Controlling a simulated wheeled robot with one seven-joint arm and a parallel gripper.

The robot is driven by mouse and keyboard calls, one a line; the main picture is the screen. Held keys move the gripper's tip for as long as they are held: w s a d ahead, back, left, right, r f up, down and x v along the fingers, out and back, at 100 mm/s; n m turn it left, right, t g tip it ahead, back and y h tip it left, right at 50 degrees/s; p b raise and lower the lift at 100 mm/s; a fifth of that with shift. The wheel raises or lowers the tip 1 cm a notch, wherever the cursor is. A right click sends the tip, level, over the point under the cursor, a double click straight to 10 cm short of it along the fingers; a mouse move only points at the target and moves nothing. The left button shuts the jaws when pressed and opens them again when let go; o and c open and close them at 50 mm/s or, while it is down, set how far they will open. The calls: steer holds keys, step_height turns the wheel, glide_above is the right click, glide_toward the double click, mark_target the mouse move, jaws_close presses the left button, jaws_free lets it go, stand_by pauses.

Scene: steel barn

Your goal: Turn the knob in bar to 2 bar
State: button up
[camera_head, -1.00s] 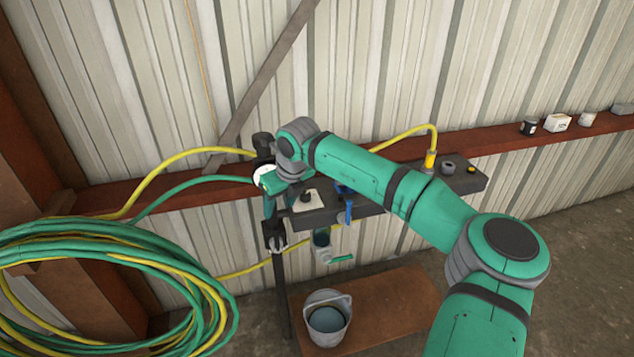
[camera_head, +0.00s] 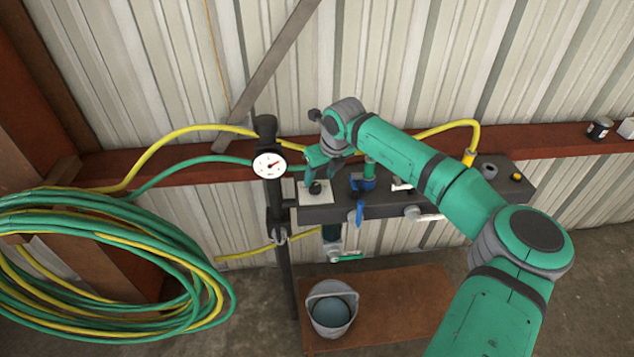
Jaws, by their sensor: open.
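A dark knob (camera_head: 315,188) sits on a white plate at the left end of a grey box (camera_head: 345,212) fixed along the wall rail. A round white gauge (camera_head: 269,165) with a red needle is on a dark post just left of it; its numbers are too small to read. My gripper (camera_head: 317,176) is open and points down right over the knob, with its fingers close to it. I cannot tell whether they touch the knob. My gripper partly hides the plate's back edge.
A blue valve handle (camera_head: 360,212) and a white-handled valve (camera_head: 420,215) are right of the knob. Yellow hose (camera_head: 180,131) and green hose (camera_head: 175,172) run behind the post. A coiled hose bundle (camera_head: 110,240) hangs at left. A bucket (camera_head: 331,318) stands below.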

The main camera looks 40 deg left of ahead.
mark_target(315, 185)
steer(key=shift+x, duration=2.6)
steer(key=shift+s, duration=0.1)
steer(key=shift+c, duration=0.5)
steer(key=c, duration=1)
